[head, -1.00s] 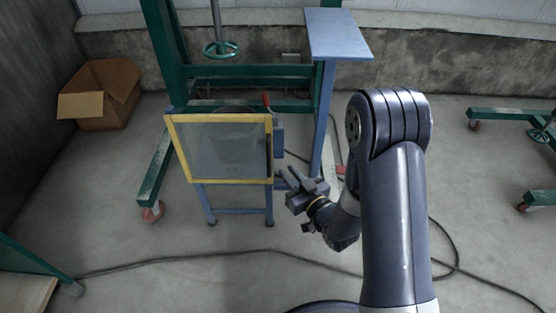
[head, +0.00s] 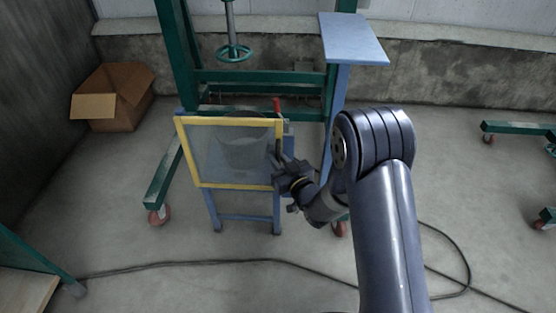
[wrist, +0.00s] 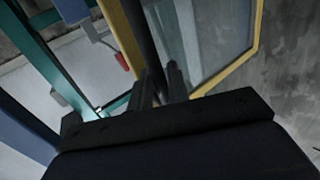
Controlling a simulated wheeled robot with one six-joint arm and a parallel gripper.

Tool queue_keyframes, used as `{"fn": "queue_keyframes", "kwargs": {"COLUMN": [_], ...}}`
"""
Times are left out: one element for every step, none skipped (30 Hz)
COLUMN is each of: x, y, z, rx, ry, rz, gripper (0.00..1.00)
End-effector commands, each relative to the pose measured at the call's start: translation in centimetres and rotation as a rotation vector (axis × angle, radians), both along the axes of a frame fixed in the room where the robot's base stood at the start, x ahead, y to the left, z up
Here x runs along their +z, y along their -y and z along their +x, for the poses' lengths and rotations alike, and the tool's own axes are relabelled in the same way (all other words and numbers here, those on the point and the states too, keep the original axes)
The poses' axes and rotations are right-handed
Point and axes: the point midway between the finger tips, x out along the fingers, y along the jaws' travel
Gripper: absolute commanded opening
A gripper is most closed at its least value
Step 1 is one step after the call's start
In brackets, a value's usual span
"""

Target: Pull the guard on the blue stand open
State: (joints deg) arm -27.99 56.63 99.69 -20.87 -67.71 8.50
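The guard (head: 181,150) is a clear panel in a yellow frame on the front of the blue stand (head: 247,218). A dark rounded shape shows dimly behind the panel. My gripper (head: 277,160) is at the guard's right edge in the head view. In the wrist view the yellow frame (wrist: 122,30) runs close by the two dark fingers (wrist: 160,86). A dark upright bar (wrist: 146,40), perhaps the guard's handle, reaches down between the fingers. Whether they press on it is not clear. The guard looks closed against the stand.
A green frame with a handwheel (head: 234,53) stands behind, with a blue-grey plate on a post (head: 352,40) at right. A red lever (head: 277,104) rises by the guard's top right corner. A cardboard box (head: 112,97) sits left. A cable (head: 190,263) crosses the clear floor in front.

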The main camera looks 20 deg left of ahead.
Motion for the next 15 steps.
{"fn": "queue_keyframes", "kwargs": {"x": [0.0,0.0,0.01,0.0,0.0,0.0,0.0,0.0,0.0,0.0,0.0,0.0,-0.01,0.0,0.0], "y": [-0.03,-0.03,-0.02,-0.02,-0.01,-0.01,-0.01,-0.01,-0.01,0.0,0.0,-0.01,0.0,0.0,0.0], "z": [0.03,0.03,0.02,0.02,0.01,0.01,0.01,0.01,0.01,0.0,0.0,-0.01,0.0,0.0,-0.01], "rx": [0.0,0.0,0.0,0.0,0.0,0.0,0.0,0.0,0.0,0.0,0.0,0.0,0.0,0.0,0.0], "ry": [0.0,0.0,0.0,0.0,0.0,0.0,0.0,0.0,0.0,0.0,0.0,0.0,0.0,0.0,0.0], "rz": [0.0,0.0,0.0,0.0,0.0,0.0,0.0,0.0,0.0,0.0,0.0,0.0,0.0,0.0,0.0], "gripper": [0.17,0.17,0.17,0.17,0.17,0.17,0.14,0.12,0.09,0.06,0.04,0.01,0.0,0.0,0.0]}}
